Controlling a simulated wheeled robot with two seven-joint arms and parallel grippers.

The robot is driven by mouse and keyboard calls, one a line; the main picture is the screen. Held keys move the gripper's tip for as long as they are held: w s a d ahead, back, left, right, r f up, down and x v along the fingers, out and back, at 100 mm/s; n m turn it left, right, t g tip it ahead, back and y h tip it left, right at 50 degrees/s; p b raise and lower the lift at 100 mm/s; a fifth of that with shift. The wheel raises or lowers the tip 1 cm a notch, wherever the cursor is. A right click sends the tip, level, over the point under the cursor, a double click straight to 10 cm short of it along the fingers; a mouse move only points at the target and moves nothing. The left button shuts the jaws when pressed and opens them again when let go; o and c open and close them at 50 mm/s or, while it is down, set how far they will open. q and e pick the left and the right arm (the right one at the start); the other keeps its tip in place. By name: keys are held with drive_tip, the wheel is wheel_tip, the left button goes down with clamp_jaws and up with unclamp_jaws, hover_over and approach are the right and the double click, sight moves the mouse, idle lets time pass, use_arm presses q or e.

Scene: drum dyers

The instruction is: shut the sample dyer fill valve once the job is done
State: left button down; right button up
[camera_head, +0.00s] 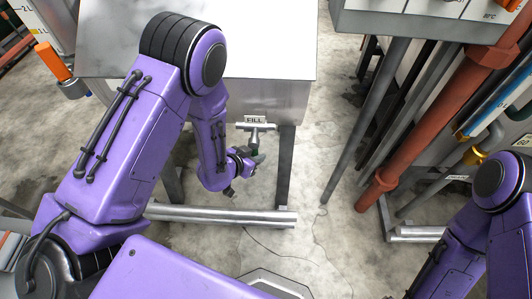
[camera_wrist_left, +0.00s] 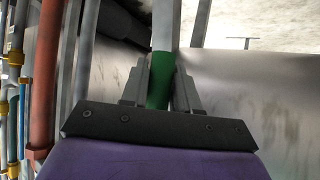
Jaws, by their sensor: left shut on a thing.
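The fill valve (camera_head: 257,129) sits under a "FILL" label (camera_head: 255,119) on the front of a steel tank (camera_head: 265,95). My left gripper (camera_head: 255,158) is at the valve, just below its metal pipe, and covers much of it. In the left wrist view a green handle (camera_wrist_left: 158,92) lies between the two grey fingers, which are shut on it. A grey bar continues from the green part toward the top of that view. I cannot tell the valve's setting. My right arm shows at the lower right, but its gripper is out of view.
A thick red-brown pipe (camera_head: 415,135) and grey posts (camera_head: 365,120) stand to the right of the tank. A metal rail (camera_head: 220,216) runs low in front of it. An orange-handled fitting (camera_head: 53,62) is at the upper left.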

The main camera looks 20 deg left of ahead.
use_arm(q)
drive_tip(key=shift+a, duration=0.1)
idle(0.3)
drive_tip(key=c, duration=0.9)
unclamp_jaws()
drive_tip(key=shift+s, duration=0.1)
drive_tip(key=p+v, duration=0.1)
drive_tip(key=v, duration=0.9)
drive_tip(key=shift+s+a+r, duration=0.1)
drive_tip(key=shift+s+r, duration=0.05)
